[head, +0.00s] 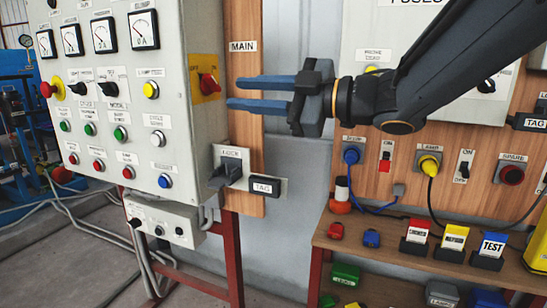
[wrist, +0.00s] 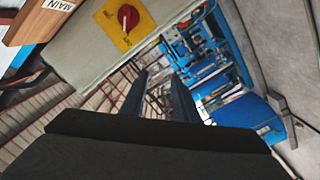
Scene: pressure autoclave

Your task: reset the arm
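My gripper (head: 262,93) is in the upper middle of the head view. Its two blue fingers are spread apart and point left toward the side of the grey control cabinet (head: 186,125). Nothing is between the fingers. My arm reaches in from the upper right. In the wrist view, my gripper (wrist: 160,85) also shows two separated dark fingers with a gap between them. The red rotary switch on a yellow plate (head: 208,84) is on the cabinet's side, left of the fingertips. This red switch also shows in the wrist view (wrist: 128,17), above the fingers.
A grey lock handle (head: 224,172) sticks out below the gripper, with a black tag (head: 265,186) beside it. A wooden shelf (head: 400,240) at lower right carries red, yellow and blue blocks. Wooden panels with switches stand behind. Blue machinery (head: 20,130) is at far left.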

